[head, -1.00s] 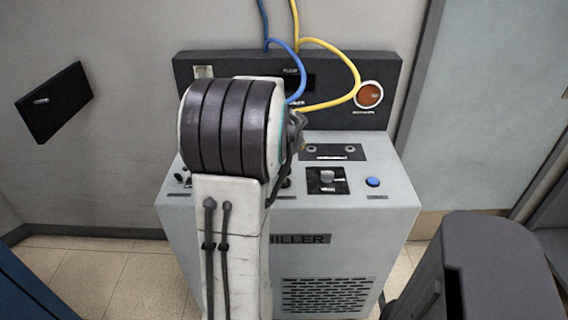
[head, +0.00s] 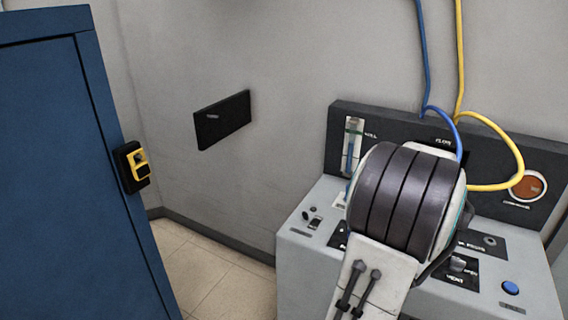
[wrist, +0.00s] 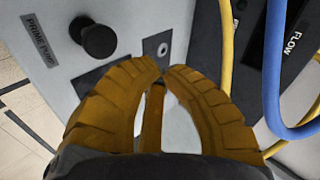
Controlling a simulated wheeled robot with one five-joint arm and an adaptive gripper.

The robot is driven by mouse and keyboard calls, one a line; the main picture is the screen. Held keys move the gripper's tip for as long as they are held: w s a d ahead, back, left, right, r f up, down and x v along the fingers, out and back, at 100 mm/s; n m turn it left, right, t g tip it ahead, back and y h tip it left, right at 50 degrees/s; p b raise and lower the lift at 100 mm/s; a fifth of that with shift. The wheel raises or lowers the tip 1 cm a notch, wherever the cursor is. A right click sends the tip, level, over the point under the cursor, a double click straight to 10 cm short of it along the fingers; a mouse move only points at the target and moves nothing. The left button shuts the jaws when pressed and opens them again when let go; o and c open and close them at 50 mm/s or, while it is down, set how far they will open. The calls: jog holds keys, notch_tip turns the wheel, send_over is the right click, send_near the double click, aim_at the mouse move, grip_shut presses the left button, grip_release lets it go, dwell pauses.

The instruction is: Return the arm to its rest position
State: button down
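My arm (head: 408,205) is raised in front of the grey chiller (head: 302,275) in the head view, with a dark banded joint on top. It covers part of the chiller's top panel, and my gripper is hidden behind it there. In the wrist view my gripper (wrist: 163,70) shows two curved orange fingers with their tips together or nearly so. A narrow orange piece shows between the fingers; I cannot tell whether it is part of the gripper. No held object is clear. The chiller panel with a black knob (wrist: 98,38) lies beyond the fingers.
A blue cabinet (head: 70,190) with a yellow-and-black device (head: 136,167) stands at left. A black plate (head: 222,119) is on the wall. Blue (head: 422,55) and yellow (head: 459,60) hoses run up from the chiller's back panel. Floor shows between cabinet and chiller.

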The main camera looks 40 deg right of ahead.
jog(key=shift+n, duration=0.3)
jog(key=shift+a+f+n, duration=0.1)
jog(key=shift+n, duration=0.3)
jog(key=a+f+n+y, duration=0.1)
jog(key=a+f+n, duration=0.1)
jog(key=s+a+f+n+y, duration=0.1)
jog(key=a+f+n, duration=0.1)
jog(key=a, duration=0.1)
jog(key=a+f+n+y, duration=0.2)
jog(key=shift+s+a+f+n+g, duration=0.1)
jog(key=shift+s+a+n+g, duration=0.2)
jog(key=shift+a+g, duration=0.1)
jog(key=s+a+f+n+y, duration=0.1)
jog(key=a+f+n+y, duration=0.2)
jog(key=a, duration=0.6)
jog(key=w+a+r+n+p, duration=0.2)
jog(key=a+r+n, duration=0.3)
jog(key=a, duration=0.5)
jog(key=w+a+r+n+t+y+p, duration=0.1)
jog(key=w+a+r+n, duration=0.4)
jog(key=a, duration=0.6)
jog(key=w+a+r+n+t+y+p, duration=0.1)
jog(key=w+a+r+n+p, duration=0.2)
jog(key=a+r+n, duration=0.2)
jog(key=a+n, duration=0.3)
jog(key=a, duration=0.3)
jog(key=shift+w+a, duration=0.25)
jog(key=shift+w, duration=0.15)
jog(key=shift+d, duration=0.1)
